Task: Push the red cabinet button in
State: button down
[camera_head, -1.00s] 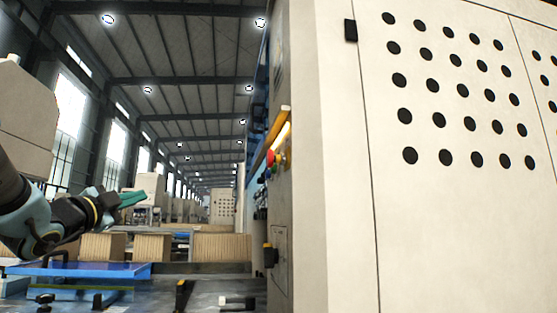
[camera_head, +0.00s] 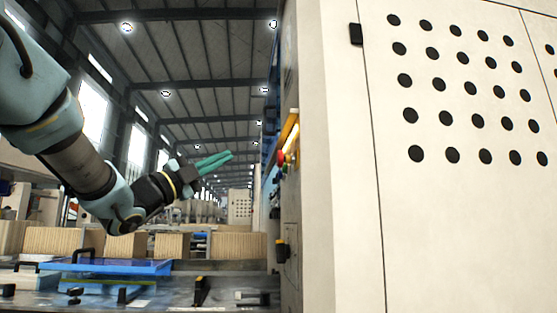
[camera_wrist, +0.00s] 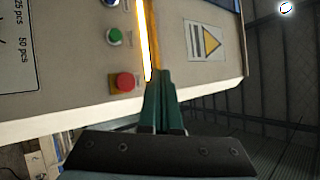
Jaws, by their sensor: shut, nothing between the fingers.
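The red button (camera_wrist: 125,82) sits on a yellow backing on the cabinet's panel in the wrist view, left of my fingertips. In the head view the red button (camera_head: 281,157) is small, on the cabinet's side face. My gripper (camera_head: 230,156) is shut and empty, its green fingers together and pointing right toward the panel. In the wrist view the gripper fingers (camera_wrist: 161,76) appear in front of the panel's lower edge, to the right of the button. A gap shows between fingertips and button in the head view.
A green button (camera_wrist: 114,37) and a blue button lie in line with the red one. A lit yellow strip (camera_wrist: 147,40) runs beside them. A warning label (camera_wrist: 206,42) is on the right. Below my arm is a table with a blue plate (camera_head: 110,266).

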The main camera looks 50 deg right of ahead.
jog(key=s+d+p, duration=0.1)
jog(key=s+d, duration=0.4)
jog(key=d, duration=0.1)
jog(key=shift+s+d, duration=0.25)
jog(key=shift+d, duration=0.15)
jog(key=shift+s+d+b, duration=0.6)
jog(key=shift+d+b, duration=0.05)
jog(key=shift+d, duration=0.05)
dwell(2.9)
jog(key=shift+w, duration=0.1)
jog(key=shift+w+a+b, duration=0.55)
jog(key=shift+a+b, duration=0.05)
jog(key=shift+a, duration=0.1)
jog(key=shift+w+a+b, duration=0.55)
jog(key=shift+w+a, duration=0.25)
jog(key=shift+a, duration=0.2)
jog(key=shift+w+a+b, duration=0.5)
jog(key=shift+w+a, duration=0.25)
jog(key=shift+a, duration=0.2)
